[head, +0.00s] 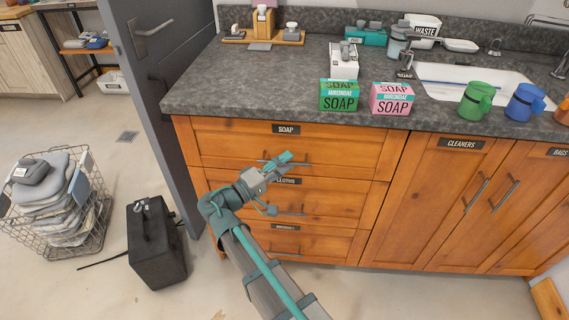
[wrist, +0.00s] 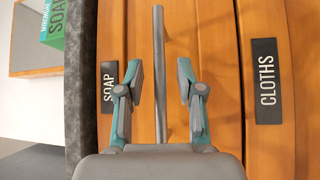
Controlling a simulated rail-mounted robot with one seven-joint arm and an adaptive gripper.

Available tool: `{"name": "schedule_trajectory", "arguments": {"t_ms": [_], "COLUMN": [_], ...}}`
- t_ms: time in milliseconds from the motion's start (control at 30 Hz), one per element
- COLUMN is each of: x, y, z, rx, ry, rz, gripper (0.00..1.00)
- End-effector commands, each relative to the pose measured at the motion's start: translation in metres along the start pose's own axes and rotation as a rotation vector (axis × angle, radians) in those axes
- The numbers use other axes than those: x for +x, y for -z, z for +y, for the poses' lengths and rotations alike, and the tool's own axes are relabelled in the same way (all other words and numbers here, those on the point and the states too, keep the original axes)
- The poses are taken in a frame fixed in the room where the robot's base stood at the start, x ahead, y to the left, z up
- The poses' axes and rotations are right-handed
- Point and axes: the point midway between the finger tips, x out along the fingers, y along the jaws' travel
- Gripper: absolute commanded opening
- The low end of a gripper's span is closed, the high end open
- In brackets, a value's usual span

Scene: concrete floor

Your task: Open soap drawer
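The soap drawer (head: 230,145) is the top wooden drawer under the counter, with a dark SOAP label (head: 286,129); it looks shut. Its metal bar handle (wrist: 159,40) runs top to bottom in the wrist view. My gripper (head: 287,158) is at the drawer front, partly covering the handle in the head view. In the wrist view my gripper (wrist: 160,82) is open, with one finger on each side of the handle. I see a gap between the handle and each finger. How deep the fingertips reach past the bar is hard to tell.
Below is the CLOTHS drawer (head: 340,200) and another drawer (head: 335,243). Cleaners cupboard doors (head: 430,190) are to the right. A grey door (head: 160,100) stands at the left. A black case (head: 155,245) and wire basket (head: 85,235) sit on the floor at left.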

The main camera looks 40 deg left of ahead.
Motion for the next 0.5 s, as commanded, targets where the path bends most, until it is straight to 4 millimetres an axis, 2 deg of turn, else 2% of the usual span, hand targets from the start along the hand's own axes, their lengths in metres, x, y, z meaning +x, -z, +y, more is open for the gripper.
{"name": "schedule_trajectory", "arguments": {"t_ms": [333,500], "x": [0.0033,0.0032], "y": [-0.0001,-0.0001], "z": [0.0002,0.0001], "rx": [0.0,0.0], "ry": [0.0,0.0], "rz": [0.0,0.0], "gripper": [0.36,0.07]}}
